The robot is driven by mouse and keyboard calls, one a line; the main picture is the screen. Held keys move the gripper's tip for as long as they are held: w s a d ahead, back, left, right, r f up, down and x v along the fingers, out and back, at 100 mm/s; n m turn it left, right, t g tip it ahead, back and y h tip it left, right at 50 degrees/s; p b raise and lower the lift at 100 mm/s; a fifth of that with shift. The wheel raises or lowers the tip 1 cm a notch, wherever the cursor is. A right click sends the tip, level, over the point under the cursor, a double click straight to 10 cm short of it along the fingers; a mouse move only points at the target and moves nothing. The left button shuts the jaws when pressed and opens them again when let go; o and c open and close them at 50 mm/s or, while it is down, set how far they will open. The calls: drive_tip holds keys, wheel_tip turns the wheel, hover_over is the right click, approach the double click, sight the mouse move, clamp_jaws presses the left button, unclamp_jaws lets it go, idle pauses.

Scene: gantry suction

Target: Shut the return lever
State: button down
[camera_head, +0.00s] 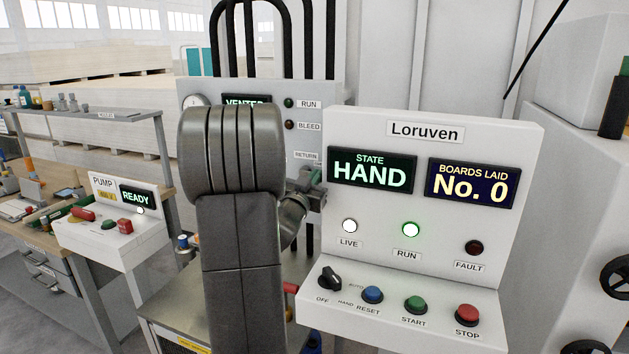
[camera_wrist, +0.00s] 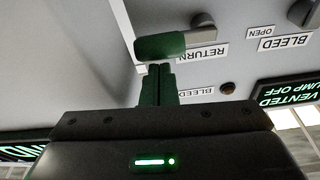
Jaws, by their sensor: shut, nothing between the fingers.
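The return lever has a green handle (camera_wrist: 160,46) on a grey hub (camera_wrist: 203,25) beside the RETURN label, on the grey panel in the wrist view. The handle lies roughly sideways, pointing away from the label. My gripper (camera_wrist: 159,70) is shut and empty, its fingertips right at the handle's edge; I cannot tell whether they touch it.
The Loruven console (camera_head: 425,130) stands close on the right, with its state sign reading HAND. Its buttons and selector knob (camera_head: 329,278) jut out below. A pump box (camera_head: 110,235) reading READY stands at left. The panel also carries BLEED and RUN lamps.

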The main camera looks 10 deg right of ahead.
drive_tip(key=shift+f+b, duration=0.2)
drive_tip(key=shift+b, duration=0.1)
drive_tip(key=w+a+f+m+g+b, duration=0.1)
drive_tip(key=f+m+g+b, duration=0.1)
drive_tip(key=m+b, duration=0.3)
drive_tip(key=w+a+f+m+g+h+b, duration=0.1)
drive_tip(key=f+m+b, duration=0.3)
drive_tip(key=m, duration=0.9)
drive_tip(key=shift+a+f+g+h+b, duration=0.2)
drive_tip(key=shift+a+g+h+b, duration=0.1)
drive_tip(key=shift+a+g+b, duration=0.35)
drive_tip(key=shift+w, duration=0.1)
